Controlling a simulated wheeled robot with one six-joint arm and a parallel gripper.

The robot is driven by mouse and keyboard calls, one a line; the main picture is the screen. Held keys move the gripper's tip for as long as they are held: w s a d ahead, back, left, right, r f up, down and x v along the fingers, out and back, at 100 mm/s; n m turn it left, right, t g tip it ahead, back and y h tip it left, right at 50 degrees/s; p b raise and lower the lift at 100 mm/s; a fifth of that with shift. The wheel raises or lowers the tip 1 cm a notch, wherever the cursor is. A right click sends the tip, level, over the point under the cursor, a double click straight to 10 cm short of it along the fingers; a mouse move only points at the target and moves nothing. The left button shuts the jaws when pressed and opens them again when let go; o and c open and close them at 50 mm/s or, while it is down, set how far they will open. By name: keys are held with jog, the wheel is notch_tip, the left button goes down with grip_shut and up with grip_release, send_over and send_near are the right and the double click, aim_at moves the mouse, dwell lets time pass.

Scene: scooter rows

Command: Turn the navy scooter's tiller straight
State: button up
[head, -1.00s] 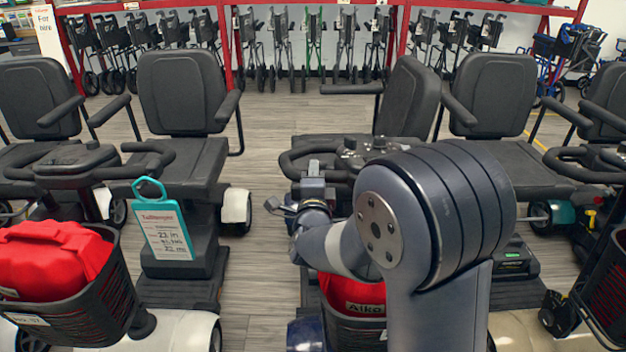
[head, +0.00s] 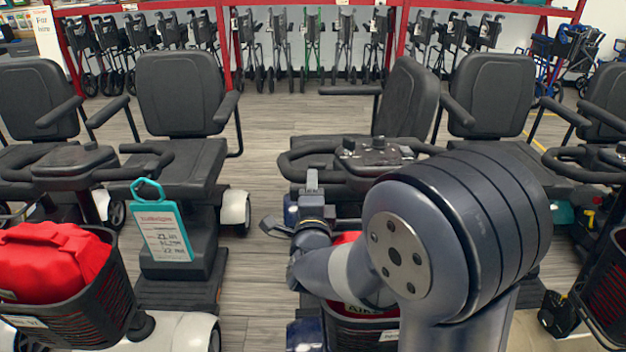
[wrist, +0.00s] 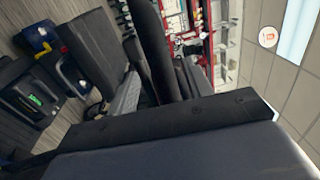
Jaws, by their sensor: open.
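The navy scooter stands in the middle of the head view, its navy body (head: 304,334) low beside my arm. Its tiller has a black looped handlebar (head: 300,163) and a knobbed console (head: 378,153). The tiller looks slightly askew, but its exact angle is unclear. The front basket (head: 350,338) holds a red bag (head: 345,238), largely behind my arm. My gripper (head: 271,227) is open, below and in front of the handlebar's left end, apparently apart from it. In the wrist view a dark bar (wrist: 152,45), possibly the handlebar, crosses close by.
A scooter with a teal tag (head: 163,230) stands left, beyond a strip of clear floor (head: 258,260). A red bag in a basket (head: 50,262) is at front left. More scooters stand at right. Walkers (head: 345,50) line the back under a red rack.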

jog(key=s, duration=0.5)
jog(key=shift+s+f, duration=0.15)
jog(key=shift+s, duration=0.25)
jog(key=w, duration=1.1)
jog(key=shift+d+r, duration=0.1)
jog(key=shift+r, duration=0.15)
jog(key=shift+s+y+p, duration=0.3)
jog(key=shift+s, duration=0.05)
jog(key=shift+w, duration=0.15)
